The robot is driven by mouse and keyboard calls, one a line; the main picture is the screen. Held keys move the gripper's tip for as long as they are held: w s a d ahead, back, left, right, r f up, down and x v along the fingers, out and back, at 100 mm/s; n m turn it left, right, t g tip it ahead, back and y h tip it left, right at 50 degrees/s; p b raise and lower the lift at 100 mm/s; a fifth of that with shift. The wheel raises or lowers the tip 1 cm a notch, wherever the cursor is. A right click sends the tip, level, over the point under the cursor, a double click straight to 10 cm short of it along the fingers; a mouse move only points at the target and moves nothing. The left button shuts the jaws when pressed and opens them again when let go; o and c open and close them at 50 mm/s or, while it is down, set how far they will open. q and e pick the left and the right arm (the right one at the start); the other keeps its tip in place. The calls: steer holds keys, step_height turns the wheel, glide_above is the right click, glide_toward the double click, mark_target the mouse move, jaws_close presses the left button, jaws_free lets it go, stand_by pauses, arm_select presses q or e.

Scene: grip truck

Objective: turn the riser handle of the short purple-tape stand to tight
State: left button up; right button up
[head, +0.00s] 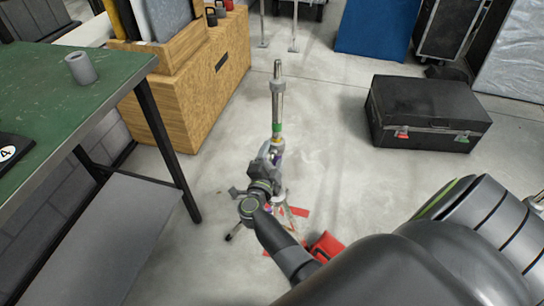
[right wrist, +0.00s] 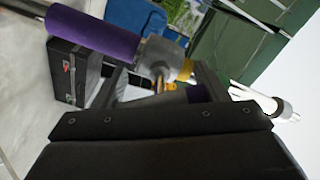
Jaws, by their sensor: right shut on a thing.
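The stand (head: 278,100) rises upright from the floor in the middle of the head view, with a green band on its shiny tube. In the right wrist view its purple-taped tube (right wrist: 95,31) runs into a grey collar (right wrist: 158,55). My right gripper (head: 265,168) is at the stand's collar, hiding much of it and the legs below. In the right wrist view my right gripper (right wrist: 160,82) is shut around the riser handle beside the collar; the handle is mostly hidden between the fingers, so its angle cannot be told. My left gripper is not in view.
A green-topped table (head: 70,90) stands at the left with a grey cup (head: 80,68). A wooden crate (head: 205,85) is behind it. A black case (head: 428,112) lies at the right. A red bag (head: 326,246) lies near the stand's base. Open floor lies between stand and case.

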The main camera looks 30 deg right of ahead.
steer(key=m, duration=0.2)
steer(key=shift+m, duration=1.1)
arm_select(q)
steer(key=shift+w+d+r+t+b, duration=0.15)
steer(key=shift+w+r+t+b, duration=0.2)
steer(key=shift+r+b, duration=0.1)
arm_select(e)
steer(key=shift+m, duration=0.9)
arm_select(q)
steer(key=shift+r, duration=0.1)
arm_select(e)
steer(key=o, duration=1)
